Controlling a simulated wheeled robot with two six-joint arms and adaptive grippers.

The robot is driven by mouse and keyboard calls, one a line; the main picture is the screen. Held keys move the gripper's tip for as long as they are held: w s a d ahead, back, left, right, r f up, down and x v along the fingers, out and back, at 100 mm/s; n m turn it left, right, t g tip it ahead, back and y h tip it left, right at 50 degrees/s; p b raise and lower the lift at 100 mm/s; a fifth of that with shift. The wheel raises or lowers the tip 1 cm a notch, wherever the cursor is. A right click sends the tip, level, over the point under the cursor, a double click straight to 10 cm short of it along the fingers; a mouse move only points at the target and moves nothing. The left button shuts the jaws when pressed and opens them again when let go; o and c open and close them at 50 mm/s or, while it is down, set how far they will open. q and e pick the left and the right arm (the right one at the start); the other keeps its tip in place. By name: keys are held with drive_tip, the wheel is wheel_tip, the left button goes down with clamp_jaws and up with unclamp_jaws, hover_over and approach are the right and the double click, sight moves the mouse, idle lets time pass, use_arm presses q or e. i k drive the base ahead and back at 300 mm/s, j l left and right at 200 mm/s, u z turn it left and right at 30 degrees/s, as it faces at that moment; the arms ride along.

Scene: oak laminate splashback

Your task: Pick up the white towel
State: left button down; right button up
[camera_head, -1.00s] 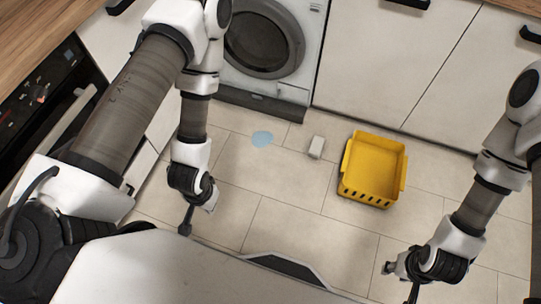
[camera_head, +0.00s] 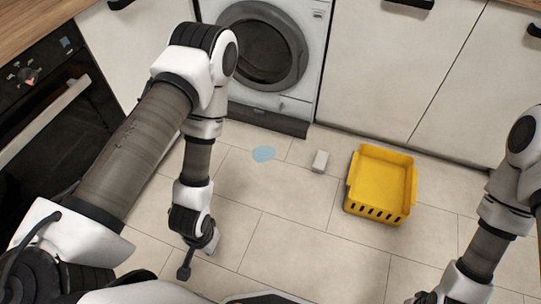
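A small whitish block-shaped thing (camera_head: 320,161) lies on the tiled floor, left of the yellow basket. I cannot tell whether it is the white towel folded up. No spread-out white towel is clear to me. My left gripper (camera_head: 186,268) hangs over the floor at lower left, well apart from that thing. A pale patch shows beside its fingers, and I cannot tell whether it is cloth or part of the gripper. My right gripper (camera_head: 430,297) is mostly cut off at the bottom edge, so its fingers are hidden.
A yellow basket (camera_head: 352,200) stands on the floor, and looks empty. A flat light-blue patch (camera_head: 263,154) lies left of the whitish thing. A washing machine (camera_head: 262,105), white cabinets (camera_head: 390,60) and a black oven (camera_head: 50,130) bound the floor. The middle floor is clear.

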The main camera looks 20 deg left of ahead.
sight(319, 167)
drive_tip(key=i+l, duration=0.2)
drive_tip(key=i, duration=0.3)
drive_tip(key=i+l, duration=0.15)
drive_tip(key=i, duration=0.3)
drive_tip(key=i+l, duration=0.2)
drive_tip(key=i, duration=0.3)
drive_tip(key=j+u, duration=0.05)
